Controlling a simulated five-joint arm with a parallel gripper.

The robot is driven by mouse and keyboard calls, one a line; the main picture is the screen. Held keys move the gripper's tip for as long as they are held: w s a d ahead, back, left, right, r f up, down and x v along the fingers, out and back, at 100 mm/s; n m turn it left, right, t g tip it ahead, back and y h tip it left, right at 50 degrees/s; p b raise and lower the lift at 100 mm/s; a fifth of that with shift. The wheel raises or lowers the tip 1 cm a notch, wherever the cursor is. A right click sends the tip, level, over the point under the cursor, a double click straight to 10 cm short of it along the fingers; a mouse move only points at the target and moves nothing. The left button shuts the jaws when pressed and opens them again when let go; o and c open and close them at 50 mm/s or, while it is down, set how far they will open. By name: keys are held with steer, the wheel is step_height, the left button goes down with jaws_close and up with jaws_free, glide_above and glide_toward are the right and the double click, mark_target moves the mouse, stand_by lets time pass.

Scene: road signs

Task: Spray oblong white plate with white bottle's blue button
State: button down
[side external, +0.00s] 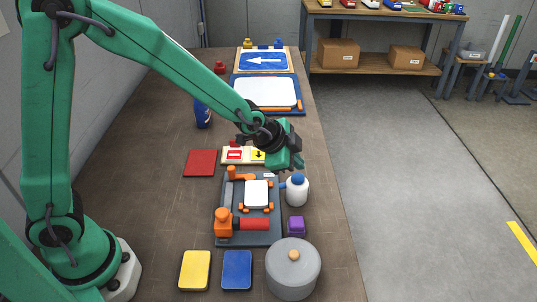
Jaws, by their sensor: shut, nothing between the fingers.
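A white bottle (297,192) with a blue top stands upright at the right side of the table. A wide white plate (265,92) with rounded corners lies in a blue frame farther back. A smaller, nearly square white plate (257,193) sits in a grey fixture (228,238) with orange clamps, left of the bottle. My gripper (286,169) is shut and empty, just behind and above the bottle's blue top. I cannot tell whether it touches the top.
A grey lidded pot (292,272), a purple block (296,226), and yellow (195,270) and blue (237,270) pads are in front. A red pad (200,163) and a dark blue bottle (202,114) stand left. A blue arrow sign (263,61) lies at the back.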

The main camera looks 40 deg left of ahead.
mark_target(295, 177)
steer(key=shift+r, duration=2.65)
stand_by(0.7)
step_height(295, 177, up, 3)
steer(key=shift+d+f, duration=0.1)
steer(key=shift+d, duration=0.05)
steer(key=shift+f, duration=0.1)
steer(key=shift+f, duration=4.35)
steer(key=shift+f, duration=0.45)
